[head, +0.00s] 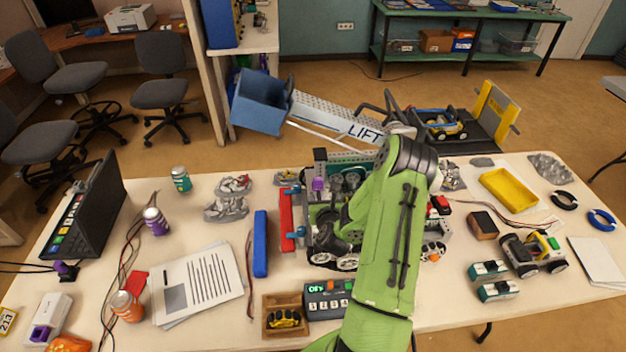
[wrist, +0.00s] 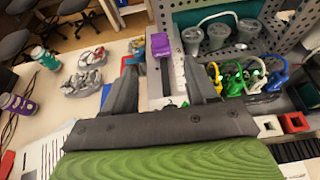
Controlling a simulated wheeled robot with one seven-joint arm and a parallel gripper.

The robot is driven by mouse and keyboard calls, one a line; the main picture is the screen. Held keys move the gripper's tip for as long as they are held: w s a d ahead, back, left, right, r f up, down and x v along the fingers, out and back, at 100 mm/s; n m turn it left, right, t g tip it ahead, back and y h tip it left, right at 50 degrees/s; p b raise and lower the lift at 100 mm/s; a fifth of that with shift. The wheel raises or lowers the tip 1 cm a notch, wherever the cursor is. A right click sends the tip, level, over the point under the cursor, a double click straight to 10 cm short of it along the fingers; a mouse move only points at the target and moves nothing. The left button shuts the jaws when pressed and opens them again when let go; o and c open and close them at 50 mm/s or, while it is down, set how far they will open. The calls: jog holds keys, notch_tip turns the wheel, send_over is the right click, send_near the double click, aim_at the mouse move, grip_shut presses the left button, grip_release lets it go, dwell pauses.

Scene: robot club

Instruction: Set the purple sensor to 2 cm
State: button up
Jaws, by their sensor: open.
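The purple sensor (wrist: 161,44) is a small block at the top of a pale upright strip (wrist: 174,72) in the wrist view. The strip looks like a scale, but its marks are too small to read. In the head view the purple sensor (head: 318,184) shows on the front left of the robot build on the table. My gripper (wrist: 160,62) is open and empty. Its two dark fingers point toward the sensor, which shows between and beyond the fingertips. I cannot tell how far apart they are. In the head view my green arm hides much of the build.
A grey perforated frame (wrist: 222,22) with round sensors stands right of the purple sensor, above colored cables (wrist: 236,76). A blue bar (head: 260,243), a wooden box (head: 270,325) and a control box with a green display (head: 327,300) lie near the build. Papers (head: 197,285) lie left.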

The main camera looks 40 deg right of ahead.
aim_at(318, 182)
jog(key=x, duration=1.1)
jog(key=shift+w, duration=0.1)
